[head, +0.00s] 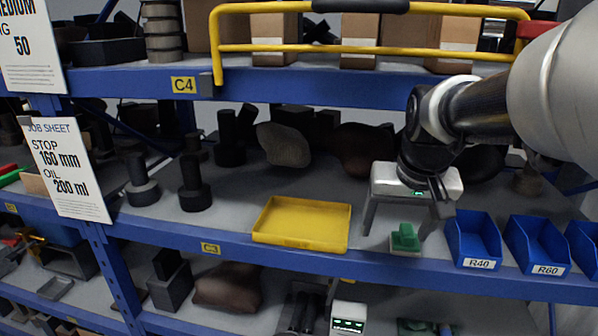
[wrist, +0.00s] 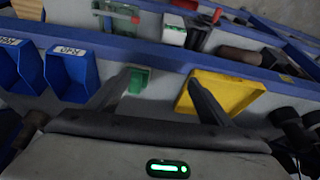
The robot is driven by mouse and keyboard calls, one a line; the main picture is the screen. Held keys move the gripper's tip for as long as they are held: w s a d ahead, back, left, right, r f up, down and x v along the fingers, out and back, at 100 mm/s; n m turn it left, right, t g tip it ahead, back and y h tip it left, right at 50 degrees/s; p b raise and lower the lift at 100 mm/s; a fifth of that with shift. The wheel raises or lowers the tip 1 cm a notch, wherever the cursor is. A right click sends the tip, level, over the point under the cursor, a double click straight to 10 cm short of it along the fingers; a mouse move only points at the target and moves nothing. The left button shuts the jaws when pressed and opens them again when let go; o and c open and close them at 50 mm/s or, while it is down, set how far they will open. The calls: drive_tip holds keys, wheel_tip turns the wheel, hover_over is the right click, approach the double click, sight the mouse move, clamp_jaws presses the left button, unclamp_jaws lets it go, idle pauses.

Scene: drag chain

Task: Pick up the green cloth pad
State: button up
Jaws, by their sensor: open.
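The green cloth pad (head: 405,238) sits on the middle shelf near its front edge, between the yellow tray and the blue bins. It looks like a small green block on a paler base. In the wrist view the green pad (wrist: 138,80) is beside the tip of one finger, which partly covers it. My gripper (head: 405,226) is open, with its two fingers pointing down over the shelf. In the head view the pad shows between the fingers. The wrist view (wrist: 165,88) shows the fingers spread wide with nothing held. I cannot tell whether a finger touches the pad.
A yellow tray (head: 300,243) lies left of the pad. Blue bins (head: 474,240) marked R40 and R60 (head: 538,245) stand to the right. Dark parts (head: 194,185) stand further left and behind. The upper shelf beam (head: 300,80) and yellow rail (head: 370,48) run above my gripper.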

hover_over(408, 231)
drive_tip(key=s, duration=0.3)
drive_tip(key=f, duration=0.2)
drive_tip(key=shift+m+h, duration=0.3)
drive_tip(key=x, duration=0.7)
drive_tip(key=shift+w+a, duration=0.3)
drive_tip(key=c, duration=1.1)
